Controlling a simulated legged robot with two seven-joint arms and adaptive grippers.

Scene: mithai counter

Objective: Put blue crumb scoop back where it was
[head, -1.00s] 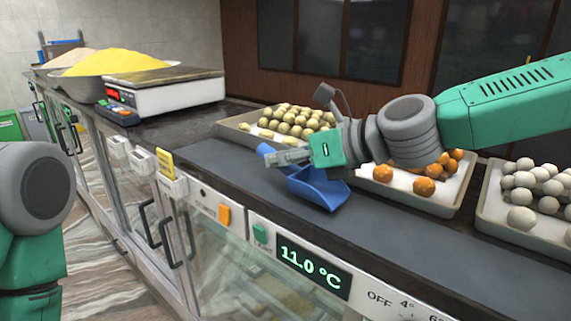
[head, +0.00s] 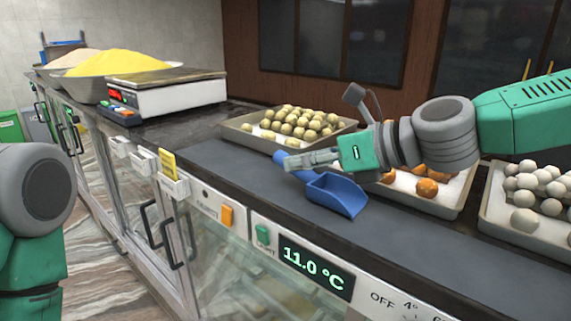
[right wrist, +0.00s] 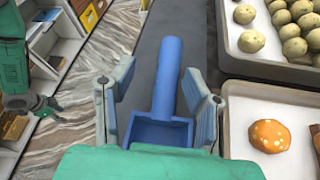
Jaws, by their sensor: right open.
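The blue crumb scoop (head: 337,196) is on the dark grey counter strip in front of the sweet trays, its handle pointing to the back left and its pan to the front right. In the right wrist view, my right gripper (right wrist: 162,92) is open, with one finger on each side of the scoop (right wrist: 166,75) and gaps beside the handle. Whether the scoop fully rests on the counter is hard to tell.
A tray of pale green sweets (head: 240,132) is behind the scoop. A tray with orange sweets (head: 440,208) and a tray of whitish sweets (head: 490,215) are to the right. A scale (head: 180,97) stands at the left. The strip's right front (head: 440,245) is clear.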

